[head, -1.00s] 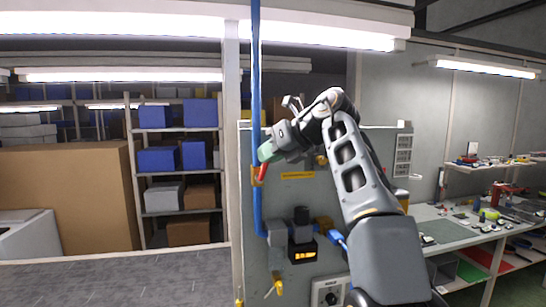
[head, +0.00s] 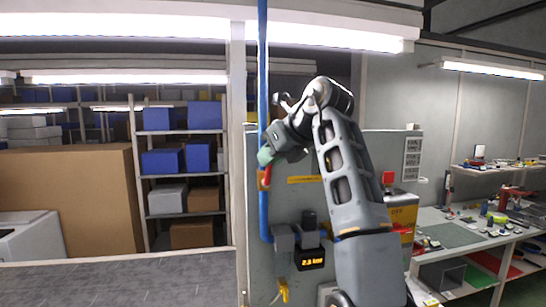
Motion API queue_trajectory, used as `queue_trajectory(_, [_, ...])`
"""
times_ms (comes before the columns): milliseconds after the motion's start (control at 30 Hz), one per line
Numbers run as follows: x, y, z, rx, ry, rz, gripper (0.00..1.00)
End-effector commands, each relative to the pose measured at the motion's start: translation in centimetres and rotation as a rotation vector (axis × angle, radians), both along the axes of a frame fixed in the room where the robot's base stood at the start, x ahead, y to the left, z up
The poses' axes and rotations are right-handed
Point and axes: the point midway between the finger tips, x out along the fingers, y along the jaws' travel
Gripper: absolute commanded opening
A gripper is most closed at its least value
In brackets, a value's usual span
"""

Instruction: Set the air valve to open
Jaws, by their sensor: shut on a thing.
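The air valve sits on the vertical blue pipe (head: 263,212) at the left edge of the grey panel (head: 310,205). Its red handle (head: 267,174) shows just below my fingertips and stands nearly upright, close to in line with the pipe. My gripper (head: 265,157), with greenish fingertips, reaches in from the right and is shut on the handle. The fingers hide the handle's upper part. An orange-lit display (head: 312,262) lower on the panel seems to read about 2.3 bar.
A yellow box with a red knob (head: 389,178) stands right of my arm. A workbench (head: 450,235) with small tools is at the right. Shelves with blue bins (head: 162,161) and a large brown box (head: 70,200) stand at the left.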

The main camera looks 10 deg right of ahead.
Motion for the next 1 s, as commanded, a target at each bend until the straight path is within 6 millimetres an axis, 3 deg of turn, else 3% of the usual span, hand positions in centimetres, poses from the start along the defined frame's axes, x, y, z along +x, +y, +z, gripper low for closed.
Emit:
queue_trajectory(133, [0.16, -0.04, -0.61, -0.006, 0.017, 0.003, 0.0])
queue_trajectory(167, [0.16, -0.04, -0.62, -0.006, 0.017, 0.003, 0.16])
queue_trajectory(433, [0.11, -0.13, -0.37, -0.003, 0.01, 0.001, 0.4])
queue_trajectory(1000, [0.18, -0.81, -0.11, 0.014, 0.007, -0.01, 0.4])
